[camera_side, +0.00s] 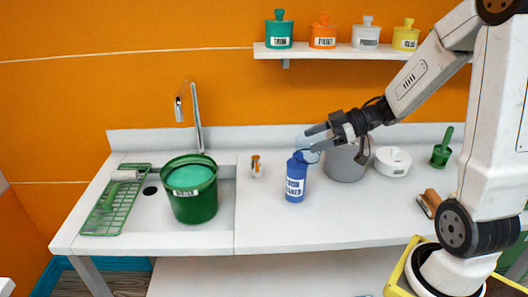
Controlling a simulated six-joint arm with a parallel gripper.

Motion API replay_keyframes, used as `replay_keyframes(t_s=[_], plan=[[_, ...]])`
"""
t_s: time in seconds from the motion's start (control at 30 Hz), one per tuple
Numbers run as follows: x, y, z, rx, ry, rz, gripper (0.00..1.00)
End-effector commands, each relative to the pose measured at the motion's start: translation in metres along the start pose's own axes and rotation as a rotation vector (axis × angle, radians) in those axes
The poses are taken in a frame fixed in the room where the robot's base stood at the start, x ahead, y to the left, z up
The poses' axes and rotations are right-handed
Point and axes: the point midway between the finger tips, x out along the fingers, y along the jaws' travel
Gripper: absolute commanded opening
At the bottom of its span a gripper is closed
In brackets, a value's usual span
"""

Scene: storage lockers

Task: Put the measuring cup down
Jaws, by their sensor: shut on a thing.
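The measuring cup (313,156) looks like a pale, translucent blue vessel, mostly hidden by my gripper's fingers and the blue bottle. My gripper (311,138) reaches in from the right and is shut on the cup. It holds the cup over the counter, just above and behind the top of the blue bottle (295,182). I cannot tell whether the cup touches anything below it.
A grey bucket (345,165) stands just right of the cup, with a white round container (392,161) beyond. A green bucket (191,203) stands in the sink at left. A small orange-and-white item (256,166) stands left of the bottle. The front right-centre counter is clear.

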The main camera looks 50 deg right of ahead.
Motion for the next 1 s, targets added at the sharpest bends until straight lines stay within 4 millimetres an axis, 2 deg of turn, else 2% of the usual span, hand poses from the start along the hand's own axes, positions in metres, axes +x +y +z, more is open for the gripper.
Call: replay_keyframes(t_s=[0.47, 0.8, 1.0], plan=[[0.019, -0.001, 0.044, 0.006, -0.001, -0.001, 0.27], [0.041, -0.001, 0.097, 0.006, -0.001, -0.001, 0.27], [0.048, 0.000, 0.114, 0.003, 0.000, 0.000, 0.27]])
